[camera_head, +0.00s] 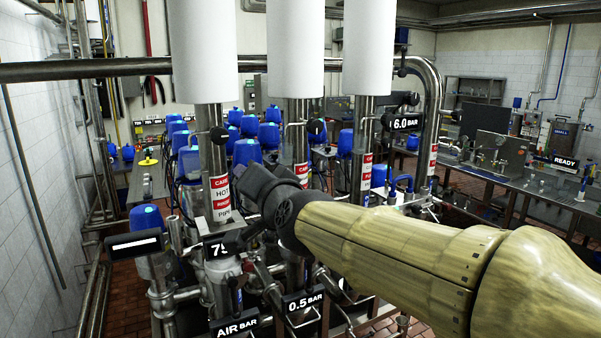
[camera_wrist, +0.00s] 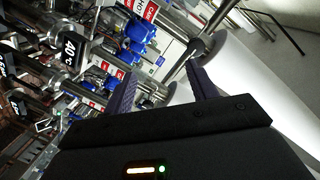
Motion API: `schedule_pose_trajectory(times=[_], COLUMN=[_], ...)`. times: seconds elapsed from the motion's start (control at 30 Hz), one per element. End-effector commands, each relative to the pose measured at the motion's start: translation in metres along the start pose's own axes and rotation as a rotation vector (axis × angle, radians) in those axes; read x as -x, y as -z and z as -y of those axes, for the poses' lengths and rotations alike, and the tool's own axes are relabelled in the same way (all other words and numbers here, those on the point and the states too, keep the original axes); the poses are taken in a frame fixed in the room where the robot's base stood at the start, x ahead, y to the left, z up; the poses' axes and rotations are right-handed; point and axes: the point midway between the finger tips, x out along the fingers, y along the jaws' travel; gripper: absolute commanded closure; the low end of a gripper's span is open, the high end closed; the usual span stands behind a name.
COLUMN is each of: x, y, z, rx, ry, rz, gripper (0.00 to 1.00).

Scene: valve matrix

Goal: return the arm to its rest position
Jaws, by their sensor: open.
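My arm reaches in from the lower right of the head view, its yellowish links (camera_head: 400,245) running up and left to a dark wrist. My gripper's body (camera_head: 262,192) is at the end of it, in front of the steel pipes; its fingertips are hard to make out there. In the wrist view my gripper (camera_wrist: 158,90) shows two dark fingers set wide apart with nothing between them. Beyond the fingers are steel pipes and blue valve heads (camera_wrist: 128,45).
Vertical steel pipes with white upper sleeves (camera_head: 203,50) and red-white labels (camera_head: 221,198) stand close around my gripper. Small display signs (camera_head: 303,303) hang below. Many blue valve heads (camera_head: 247,152) fill the middle. A steel bench (camera_head: 545,190) stands at right; a white wall is at left.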

Motion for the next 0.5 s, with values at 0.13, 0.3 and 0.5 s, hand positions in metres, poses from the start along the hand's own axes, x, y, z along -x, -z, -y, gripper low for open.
schedule_pose_trajectory(times=[0.13, 0.3, 0.5], x=[0.001, 0.024, 0.079], y=[-0.025, -0.058, -0.098], z=[-0.089, -0.186, -0.29], rx=[0.112, 0.218, 0.293], ry=[-0.176, -0.366, -0.573], rz=[0.109, 0.267, 0.488], gripper=[0.43, 0.43, 0.43])
